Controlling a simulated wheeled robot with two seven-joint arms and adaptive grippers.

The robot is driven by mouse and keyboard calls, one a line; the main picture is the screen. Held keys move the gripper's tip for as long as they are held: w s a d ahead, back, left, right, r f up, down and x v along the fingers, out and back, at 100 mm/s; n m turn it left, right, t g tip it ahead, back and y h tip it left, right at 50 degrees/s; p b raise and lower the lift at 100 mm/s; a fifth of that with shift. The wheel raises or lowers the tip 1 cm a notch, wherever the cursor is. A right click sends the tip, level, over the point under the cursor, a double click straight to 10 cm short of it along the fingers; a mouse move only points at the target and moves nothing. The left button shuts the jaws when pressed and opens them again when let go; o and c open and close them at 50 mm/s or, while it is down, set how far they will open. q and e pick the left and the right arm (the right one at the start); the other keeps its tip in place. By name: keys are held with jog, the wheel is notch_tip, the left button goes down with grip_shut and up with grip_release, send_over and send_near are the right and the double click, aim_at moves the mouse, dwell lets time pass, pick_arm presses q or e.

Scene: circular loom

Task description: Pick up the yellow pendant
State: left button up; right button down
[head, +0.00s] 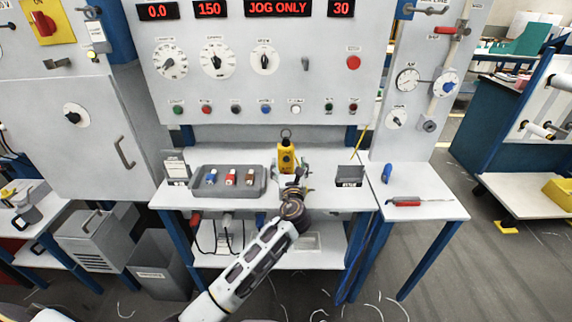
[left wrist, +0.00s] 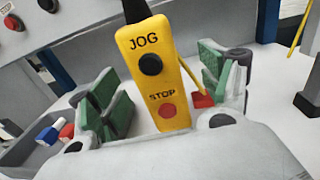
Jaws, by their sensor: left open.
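The yellow pendant (head: 286,156) stands upright on the white worktable, near the middle, with a dark ring at its top. In the left wrist view the pendant (left wrist: 160,80) shows its face, with a black JOG button and a red STOP button. My left gripper (head: 292,176) is just in front of it in the head view. Its green-padded fingers (left wrist: 165,92) are open, one on each side of the pendant. A gap shows on the left; contact on the right is unclear. The pendant's lower end is hidden behind the gripper body. My right gripper is not in view.
A grey tray (head: 228,193) with blue, red and brown items lies left of the pendant. A dark labelled holder (head: 349,182) and a thin yellow rod (head: 357,142) stand to the right. The control panel (head: 300,85) rises behind. A side shelf (head: 425,208) holds a red tool.

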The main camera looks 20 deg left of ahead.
aim_at(286, 161)
pick_arm(q)
jog(key=x, duration=0.3)
jog(key=shift+w+a, duration=0.15)
jog(key=shift+a, duration=0.2)
jog(key=shift+w+a, duration=0.15)
jog(key=shift+w, duration=0.15)
jog(key=shift+w+a, duration=0.1)
jog(key=shift+w, duration=0.25)
jog(key=shift+r, duration=0.1)
jog(key=c, duration=1.3)
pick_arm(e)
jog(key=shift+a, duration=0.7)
